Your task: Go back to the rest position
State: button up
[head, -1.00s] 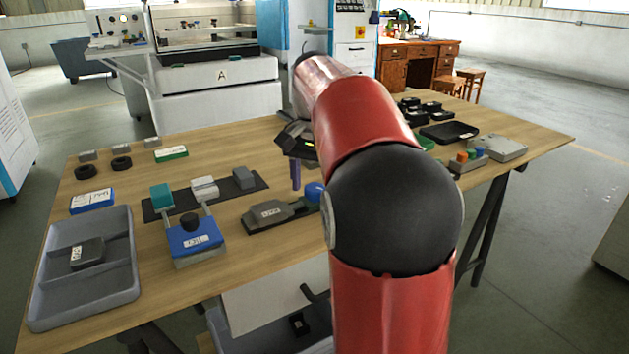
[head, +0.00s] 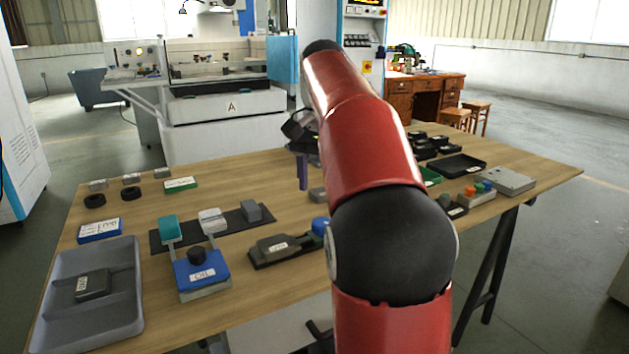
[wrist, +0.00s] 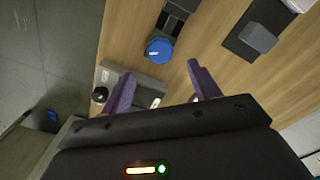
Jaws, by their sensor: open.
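My gripper (head: 302,170) is above the middle of the wooden table (head: 130,270), partly hidden behind my red arm in the head view. A blue round knob (wrist: 158,50) on a dark fixture shows beyond the fingers. In the head view this dark fixture (head: 283,247) lies on the table left of my arm.
A grey tray (head: 135,315) holding a dark block stands at the front left. A blue-topped device (head: 200,270) is beside it. A dark mat (head: 235,222) carries small blocks. Black trays (head: 458,166) and a button box (head: 510,181) are at the right. Machine A (head: 225,110) stands behind.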

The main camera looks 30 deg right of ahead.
jog(key=s+a+f+n+t, duration=0.1)
jog(key=s+a, duration=0.1)
jog(key=s, duration=0.1)
jog(key=s+a+f+n+t, duration=0.1)
jog(key=s+a+f+n, duration=0.1)
jog(key=s+a, duration=0.1)
jog(key=s+a+f+n, duration=0.1)
jog(key=s+a, duration=0.2)
jog(key=s, duration=0.1)
jog(key=shift+f+n+t, duration=0.3)
jog(key=shift+n+t, duration=0.1)
jog(key=s+a+f+n+t, duration=0.2)
jog(key=s+a+f+n, duration=0.3)
jog(key=s+f, duration=0.5)
notch_tip(320, 180, down, 2)
jog(key=shift+s+a+f+t, duration=0.15)
jog(key=shift+s+a+t, duration=0.15)
jog(key=shift+a+t, duration=0.1)
